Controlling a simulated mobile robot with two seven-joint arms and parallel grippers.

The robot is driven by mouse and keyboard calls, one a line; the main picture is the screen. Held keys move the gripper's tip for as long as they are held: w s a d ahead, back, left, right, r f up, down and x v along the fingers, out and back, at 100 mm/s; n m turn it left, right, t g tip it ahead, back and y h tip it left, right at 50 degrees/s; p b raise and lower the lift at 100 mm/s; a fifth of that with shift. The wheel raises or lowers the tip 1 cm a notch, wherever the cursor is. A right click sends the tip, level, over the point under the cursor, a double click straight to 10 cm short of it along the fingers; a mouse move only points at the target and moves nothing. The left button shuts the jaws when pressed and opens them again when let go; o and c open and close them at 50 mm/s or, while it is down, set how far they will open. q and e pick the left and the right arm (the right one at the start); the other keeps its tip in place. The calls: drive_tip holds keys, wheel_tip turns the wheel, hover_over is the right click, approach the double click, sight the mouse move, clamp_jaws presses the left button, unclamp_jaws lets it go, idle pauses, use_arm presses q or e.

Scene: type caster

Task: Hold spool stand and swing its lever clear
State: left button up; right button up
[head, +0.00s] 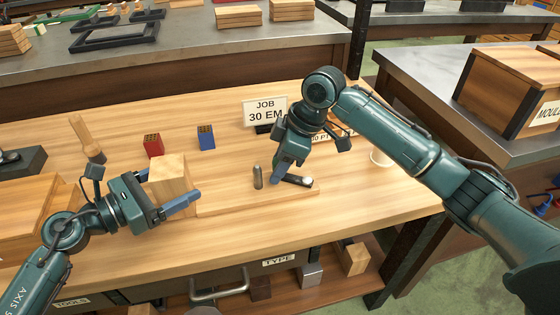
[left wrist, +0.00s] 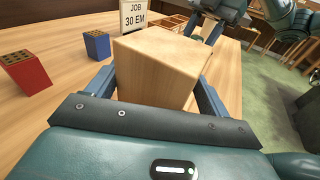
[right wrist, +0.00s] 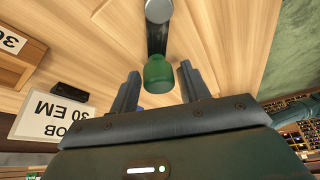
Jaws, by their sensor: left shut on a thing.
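The spool stand's pale wooden block (head: 168,174) stands at the left end of a long wooden board (head: 228,198). My left gripper (head: 172,192) is shut on the block, one finger along each side; the left wrist view shows the block (left wrist: 160,65) between the fingers. A short metal peg (head: 258,178) stands upright on the board. Right of it lies a dark lever (head: 297,181) with a round metal end. In the right wrist view the lever's green grip (right wrist: 158,76) sits between the fingers of my right gripper (right wrist: 160,84), which is open, with visible gaps on both sides.
A red block (head: 153,145) and a blue block (head: 206,137) with holes stand behind the board. A wooden-handled tool (head: 86,140) is at left. The table's front strip is clear.

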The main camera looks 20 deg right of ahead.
drive_tip(key=c, duration=0.8)
drive_tip(key=shift+w+m, duration=0.1)
drive_tip(key=shift+m, duration=0.2)
drive_tip(key=shift+w+d+m+t+h, duration=0.45)
drive_tip(key=shift+d+m+t, duration=0.1)
drive_tip(key=shift+m, duration=0.65)
drive_tip(key=m, duration=0.1)
drive_tip(key=d+m, duration=0.1)
drive_tip(key=shift+w+d+m+t+h, duration=0.1)
drive_tip(key=shift+w+m+t+h, duration=0.25)
drive_tip(key=shift+w+m, duration=0.05)
drive_tip(key=m, duration=0.1)
drive_tip(key=d+m, duration=0.1)
drive_tip(key=m+h, duration=0.1)
drive_tip(key=shift+w+d+t, duration=0.25)
drive_tip(key=shift+d+t, duration=0.05)
drive_tip(key=shift+d, duration=0.05)
drive_tip(key=shift+d+m+h, duration=0.3)
drive_tip(key=shift+d+m, duration=0.1)
drive_tip(key=shift+m, duration=0.45)
drive_tip(key=shift+d+m+h, duration=0.3)
drive_tip(key=shift+d+m, duration=0.1)
drive_tip(key=shift+m, duration=0.45)
drive_tip(key=o, duration=0.9)
